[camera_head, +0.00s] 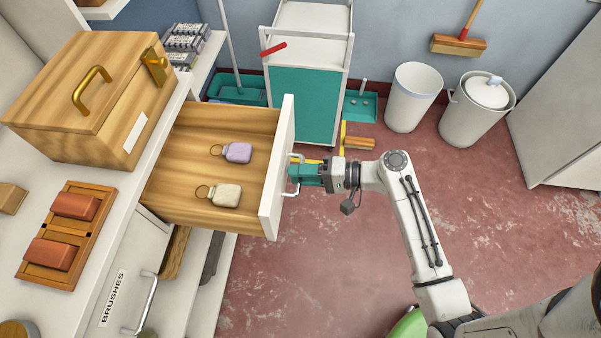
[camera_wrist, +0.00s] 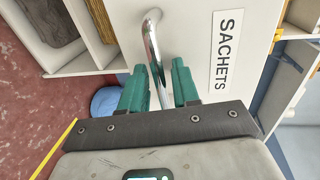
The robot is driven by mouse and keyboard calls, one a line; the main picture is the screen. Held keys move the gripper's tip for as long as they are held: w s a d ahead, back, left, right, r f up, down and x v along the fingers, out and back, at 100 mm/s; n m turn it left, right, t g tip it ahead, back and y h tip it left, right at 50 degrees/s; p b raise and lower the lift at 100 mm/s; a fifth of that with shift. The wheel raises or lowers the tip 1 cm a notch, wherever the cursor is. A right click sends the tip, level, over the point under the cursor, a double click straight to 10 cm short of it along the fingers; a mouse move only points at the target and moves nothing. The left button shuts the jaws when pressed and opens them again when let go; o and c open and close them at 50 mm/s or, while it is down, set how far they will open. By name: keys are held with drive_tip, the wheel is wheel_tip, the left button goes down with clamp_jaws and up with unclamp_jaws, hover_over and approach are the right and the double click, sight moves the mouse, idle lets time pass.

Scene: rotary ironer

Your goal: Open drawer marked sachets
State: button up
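The wooden drawer (camera_head: 183,205) is pulled well out of the white unit at left. Its white front (camera_head: 277,178) faces right. In the wrist view, a label reading SACHETS (camera_wrist: 227,50) is on this front (camera_wrist: 190,30), beside its curved metal handle (camera_wrist: 151,40). My gripper (camera_head: 296,174) is at the handle. In the wrist view, the handle runs between the green fingers (camera_wrist: 160,88). A narrow gap seems to show beside the right finger, so whether they clamp the bar is unclear. A purple sachet (camera_head: 238,152) and a cream sachet (camera_head: 227,195), each with a ring, lie inside.
A BRUSHES drawer (camera_head: 115,296) with a handle is at lower left. A wooden box (camera_head: 85,95) and red blocks (camera_head: 75,206) sit on the counter. A teal-and-white cart (camera_head: 305,100) stands behind the drawer, bins (camera_head: 412,97) to its right. Open red floor (camera_head: 330,270) lies in front.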

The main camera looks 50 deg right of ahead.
drive_tip(key=v, duration=1)
drive_tip(key=shift+s, duration=0.25)
drive_tip(key=shift+d, duration=0.15)
